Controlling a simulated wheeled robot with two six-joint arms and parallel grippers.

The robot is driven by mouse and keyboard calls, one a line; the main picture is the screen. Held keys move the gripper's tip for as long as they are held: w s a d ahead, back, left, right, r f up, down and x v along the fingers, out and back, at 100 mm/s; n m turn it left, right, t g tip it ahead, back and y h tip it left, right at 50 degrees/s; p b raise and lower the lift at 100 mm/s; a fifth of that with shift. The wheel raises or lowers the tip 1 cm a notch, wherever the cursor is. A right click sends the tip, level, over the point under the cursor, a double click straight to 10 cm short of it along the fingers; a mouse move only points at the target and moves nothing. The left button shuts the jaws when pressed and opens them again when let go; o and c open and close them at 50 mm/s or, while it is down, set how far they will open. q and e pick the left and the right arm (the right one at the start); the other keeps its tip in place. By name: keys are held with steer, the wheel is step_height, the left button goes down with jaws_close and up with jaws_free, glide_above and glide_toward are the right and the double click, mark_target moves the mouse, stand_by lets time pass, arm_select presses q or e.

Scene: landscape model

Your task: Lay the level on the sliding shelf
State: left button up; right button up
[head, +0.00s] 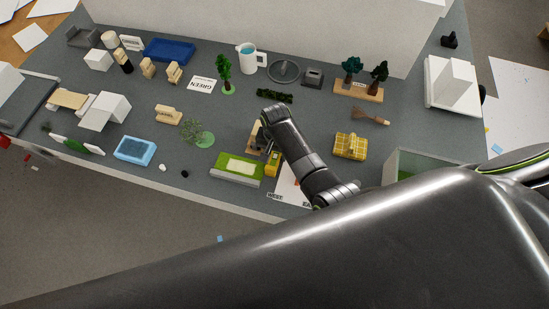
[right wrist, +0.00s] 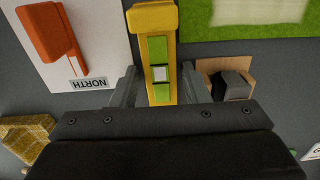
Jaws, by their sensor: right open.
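The level is a yellow bar with a green-and-white vial; it lies near the table's front middle in the head view (head: 272,163) and at the top centre in the right wrist view (right wrist: 158,60). My right gripper (right wrist: 158,88) is open, with one finger on each side of the level's near part. Whether the fingers touch it, I cannot tell. In the head view my right gripper (head: 264,148) is partly hidden by its own wrist. I cannot clearly identify the sliding shelf; a grey flat-framed piece (head: 42,88) stands at the far left. My left gripper is not in view.
A green pad (head: 237,168) lies just left of the level. A white sheet with an orange piece (right wrist: 50,40) and NORTH label is beside it. A yellow checkered block (head: 350,146) stands to the right. Trees and a white jug (head: 247,58) stand farther back.

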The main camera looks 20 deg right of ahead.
steer(key=c, duration=0.9)
steer(key=shift+r, duration=0.1)
